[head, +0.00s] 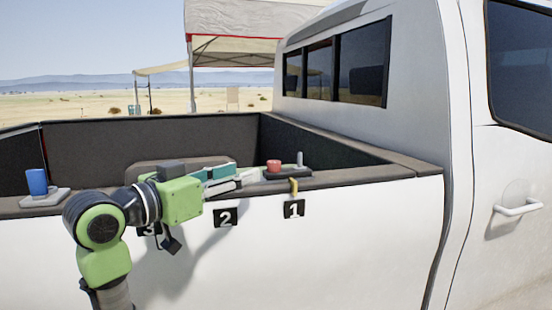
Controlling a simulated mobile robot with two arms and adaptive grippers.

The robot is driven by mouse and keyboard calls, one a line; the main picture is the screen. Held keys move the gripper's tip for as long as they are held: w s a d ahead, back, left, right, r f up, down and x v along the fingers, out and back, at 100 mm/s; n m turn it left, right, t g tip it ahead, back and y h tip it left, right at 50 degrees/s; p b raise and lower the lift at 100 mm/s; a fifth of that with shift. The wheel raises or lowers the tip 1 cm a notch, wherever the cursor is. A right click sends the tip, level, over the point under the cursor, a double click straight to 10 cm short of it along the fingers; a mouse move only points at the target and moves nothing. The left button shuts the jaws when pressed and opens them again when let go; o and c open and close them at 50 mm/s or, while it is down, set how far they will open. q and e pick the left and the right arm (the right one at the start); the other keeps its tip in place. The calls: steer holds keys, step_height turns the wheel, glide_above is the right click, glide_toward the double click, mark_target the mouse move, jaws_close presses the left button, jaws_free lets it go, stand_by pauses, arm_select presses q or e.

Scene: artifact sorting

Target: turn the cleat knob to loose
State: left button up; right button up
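A cleat with a dark flat base (290,173) sits on the truck bed's side rail above the label 1. It carries a red knob (273,165) on its left part and a short grey upright post (299,158) on its right. A yellow piece (293,186) hangs over the rail edge just below it. My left gripper (252,176) reaches in from the left along the rail, its fingers pointing right, with the tips just left of the red knob. I cannot tell whether they touch it, or how far apart they are. My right gripper is out of view.
A blue cylinder (37,182) stands on a grey base (45,198) on the rail at the left. Black number plates 1 (294,208) and 2 (225,216) are on the white truck side; plate 3 is partly behind my arm. The truck cab (420,110) rises at right.

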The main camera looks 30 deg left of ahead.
mark_target(270, 165)
arm_select(q)
steer(key=w, duration=0.2)
steer(key=w+p, duration=0.1)
steer(key=w, duration=0.1)
steer(key=w+d+p, duration=0.1)
steer(key=w, duration=0.1)
steer(key=shift+r, duration=0.15)
steer(key=w+p, duration=0.1)
steer(key=w, duration=0.1)
steer(key=w+p, duration=0.1)
steer(key=w, duration=0.2)
steer(key=shift+d, duration=0.2)
steer(key=shift+w, duration=0.1)
steer(key=shift+w+f, duration=0.15)
steer(key=shift+f, duration=0.1)
steer(key=c, duration=0.9)
jaws_close()
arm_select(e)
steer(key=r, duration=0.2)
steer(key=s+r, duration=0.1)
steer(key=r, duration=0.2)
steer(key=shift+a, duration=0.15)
